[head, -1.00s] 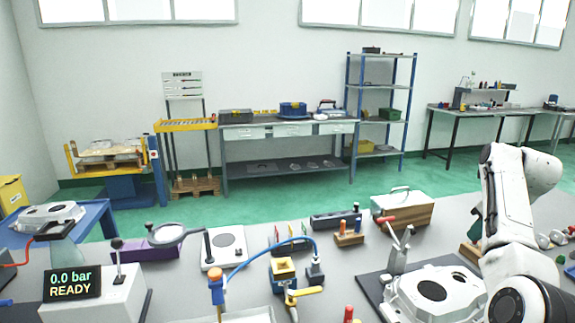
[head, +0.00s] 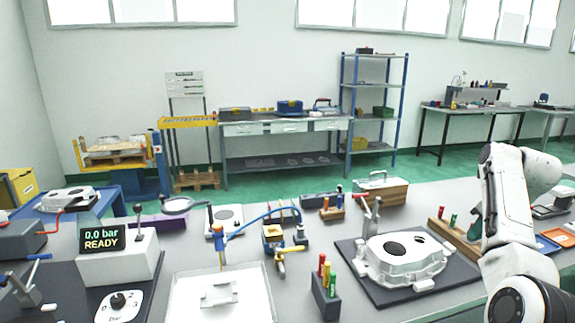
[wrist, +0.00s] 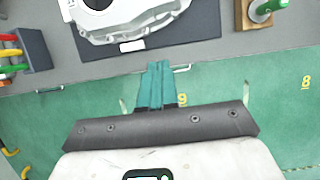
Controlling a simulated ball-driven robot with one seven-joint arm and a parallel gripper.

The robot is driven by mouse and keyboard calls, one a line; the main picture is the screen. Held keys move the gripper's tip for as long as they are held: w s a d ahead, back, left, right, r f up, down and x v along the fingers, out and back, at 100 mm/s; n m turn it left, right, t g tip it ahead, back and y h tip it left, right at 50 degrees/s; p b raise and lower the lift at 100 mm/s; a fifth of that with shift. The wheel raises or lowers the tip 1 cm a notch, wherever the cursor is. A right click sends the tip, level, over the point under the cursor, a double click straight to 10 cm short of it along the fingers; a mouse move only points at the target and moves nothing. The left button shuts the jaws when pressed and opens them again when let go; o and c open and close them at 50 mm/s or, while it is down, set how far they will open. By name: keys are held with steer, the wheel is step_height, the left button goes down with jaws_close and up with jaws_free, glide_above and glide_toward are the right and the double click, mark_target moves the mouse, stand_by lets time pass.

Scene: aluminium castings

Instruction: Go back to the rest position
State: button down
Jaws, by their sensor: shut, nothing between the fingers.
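My gripper shows in the wrist view (wrist: 158,72) with its teal fingers shut together and nothing between them. It is over the green floor, just off the bench's front edge in that view. In the head view my arm stands at the right with its elbow raised. Only a bit of teal (head: 474,223) shows behind the forearm, so the fingertips are hidden there. A white aluminium casting (head: 402,262) sits on a dark mat (head: 372,291) left of my arm. The casting also shows at the top of the wrist view (wrist: 120,15).
A block with coloured pegs (head: 326,298) stands near the bench front. A wooden block (head: 455,236) is beside my arm.

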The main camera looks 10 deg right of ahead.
steer(key=s+a+f+n+g, duration=0.1)
steer(key=s+a+f+n, duration=0.45)
steer(key=f, duration=0.25)
steer(key=s+a+f+n+h, duration=0.1)
steer(key=s+a+f+n, duration=0.45)
steer(key=f, duration=0.25)
steer(key=s+a+f+n+g, duration=0.1)
steer(key=s+a+f+n, duration=0.4)
steer(key=f, duration=0.4)
steer(key=s+a+f+n, duration=0.1)
steer(key=s+a+n, duration=0.4)
steer(key=s, duration=0.3)
steer(key=s+a+f+n+g, duration=0.1)
steer(key=s+a+n, duration=0.4)
steer(key=s+n, duration=0.2)
steer(key=s+a+f+n, duration=0.1)
steer(key=s+a+n, duration=0.4)
steer(key=s, duration=0.5)
steer(key=shift+a+n+y, duration=0.15)
steer(key=shift+n+y, duration=0.15)
steer(key=shift+n, duration=0.8)
steer(key=shift+s, duration=0.1)
